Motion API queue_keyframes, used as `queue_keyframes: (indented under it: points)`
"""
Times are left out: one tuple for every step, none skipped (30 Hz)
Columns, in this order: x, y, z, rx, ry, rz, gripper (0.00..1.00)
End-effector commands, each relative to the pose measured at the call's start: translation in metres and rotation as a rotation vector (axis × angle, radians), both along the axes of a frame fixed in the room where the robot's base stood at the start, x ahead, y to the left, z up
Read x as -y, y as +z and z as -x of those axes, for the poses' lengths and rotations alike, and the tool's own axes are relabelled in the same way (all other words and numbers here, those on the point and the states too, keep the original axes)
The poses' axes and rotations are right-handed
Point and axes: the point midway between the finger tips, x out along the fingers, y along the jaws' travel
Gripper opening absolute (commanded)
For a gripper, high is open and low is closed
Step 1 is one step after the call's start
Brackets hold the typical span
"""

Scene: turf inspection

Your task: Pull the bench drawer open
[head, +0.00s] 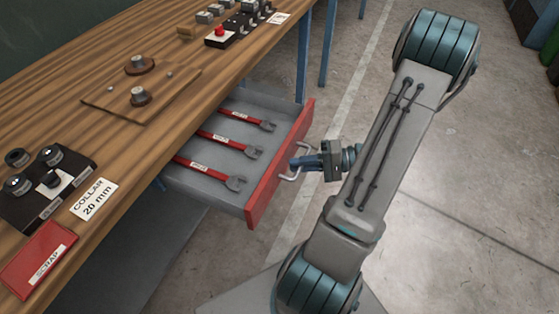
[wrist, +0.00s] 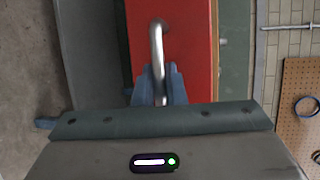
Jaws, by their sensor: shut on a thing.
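The bench drawer (head: 255,211) has a red front and a grey tray and stands pulled out from under the wooden bench top. Several red wrenches (head: 222,143) with grey jaws lie in it. A metal bar handle (head: 290,177) is on the drawer front. My gripper (head: 300,162) is at the handle, its blue fingers shut on it. In the wrist view the handle (wrist: 156,45) runs down between the two fingers (wrist: 160,84), with the red drawer front (wrist: 187,60) behind it. The part of the handle between the fingertips is partly hidden.
Blue bench legs (head: 303,50) stand beyond the drawer. The concrete floor (head: 450,190) at right is clear.

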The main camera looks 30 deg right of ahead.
Motion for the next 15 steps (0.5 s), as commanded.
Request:
queue_keyframes:
  points:
    - [0.007, 0.001, 0.003, 0.006, -0.009, 0.005, 0.0]
    - [0.009, 0.001, 0.005, 0.006, -0.009, 0.005, 0.0]
    - [0.011, 0.001, 0.008, 0.006, -0.009, 0.005, 0.0]
    - [0.012, 0.001, 0.01, 0.006, -0.009, 0.005, 0.0]
    - [0.013, 0.001, 0.011, 0.006, -0.007, 0.006, 0.0]
    - [0.014, 0.002, 0.012, 0.007, -0.009, 0.005, 0.0]
    - [0.015, 0.002, 0.013, 0.007, -0.009, 0.005, 0.0]
    - [0.015, 0.002, 0.014, 0.007, -0.009, 0.005, 0.0]
    - [0.016, 0.002, 0.015, 0.008, -0.009, 0.004, 0.0]
    - [0.016, 0.002, 0.015, 0.008, -0.009, 0.004, 0.0]
    - [0.016, 0.002, 0.015, 0.008, -0.009, 0.004, 0.0]
    - [0.017, 0.002, 0.016, 0.008, -0.009, 0.004, 0.0]
    - [0.017, 0.002, 0.016, 0.008, -0.009, 0.004, 0.0]
    - [0.017, 0.002, 0.016, 0.008, -0.009, 0.004, 0.0]
    - [0.017, 0.002, 0.015, 0.008, -0.01, 0.004, 0.0]
